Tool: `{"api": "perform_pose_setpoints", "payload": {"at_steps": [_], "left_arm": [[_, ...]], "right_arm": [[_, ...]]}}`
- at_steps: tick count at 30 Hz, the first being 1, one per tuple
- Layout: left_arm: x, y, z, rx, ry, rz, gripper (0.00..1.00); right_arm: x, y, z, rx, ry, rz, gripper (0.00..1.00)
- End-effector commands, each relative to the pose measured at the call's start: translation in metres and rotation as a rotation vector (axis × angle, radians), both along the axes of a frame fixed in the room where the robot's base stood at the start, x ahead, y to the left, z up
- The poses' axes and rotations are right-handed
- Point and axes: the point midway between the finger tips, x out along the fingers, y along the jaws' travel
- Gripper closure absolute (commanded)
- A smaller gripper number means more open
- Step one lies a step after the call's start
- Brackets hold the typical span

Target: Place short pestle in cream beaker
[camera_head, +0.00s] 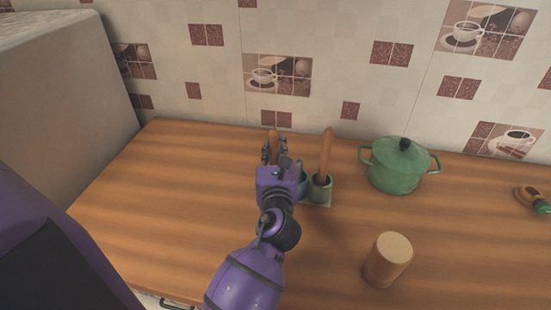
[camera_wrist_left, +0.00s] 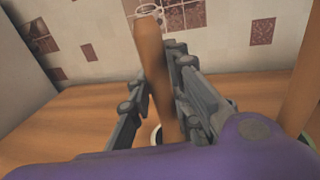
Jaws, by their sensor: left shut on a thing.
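The short pestle (camera_head: 272,137) is a brown wooden rod, upright or nearly so. In the left wrist view the pestle (camera_wrist_left: 153,60) stands between the fingers of my left gripper (camera_wrist_left: 155,95), which is shut on it. Its lower end runs down at a pale, cream-looking rim (camera_wrist_left: 156,134), probably the cream beaker; whether the end is inside cannot be told. In the head view my left gripper (camera_head: 273,155) hides that beaker and the lower part of the pestle. My right gripper is not in view.
A longer pestle (camera_head: 326,150) stands in a grey-green cup (camera_head: 320,188). A bluish cup (camera_head: 303,182) is left of it, on a pale square base (camera_head: 322,204). A green lidded pot (camera_head: 396,172) and a wooden cylinder (camera_head: 386,262) are to the right. The left counter is clear.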

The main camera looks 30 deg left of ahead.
Motion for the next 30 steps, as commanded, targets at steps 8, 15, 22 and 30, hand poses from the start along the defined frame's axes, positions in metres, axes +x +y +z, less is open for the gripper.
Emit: {"api": "perform_pose_setpoints", "payload": {"at_steps": [8, 15, 22, 30], "left_arm": [[0.000, 0.000, -0.030, -0.001, 0.003, -0.001, 1.00], [0.000, 0.000, -0.029, 0.000, 0.002, -0.001, 1.00], [0.000, 0.000, -0.032, 0.000, 0.002, 0.000, 0.66], [0.000, 0.000, -0.032, 0.000, 0.002, 0.000, 0.63]], "right_arm": [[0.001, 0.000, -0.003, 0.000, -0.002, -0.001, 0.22], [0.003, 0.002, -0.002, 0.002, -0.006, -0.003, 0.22], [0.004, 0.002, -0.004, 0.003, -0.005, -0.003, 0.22], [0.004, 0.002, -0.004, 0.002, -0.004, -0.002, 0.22]]}}
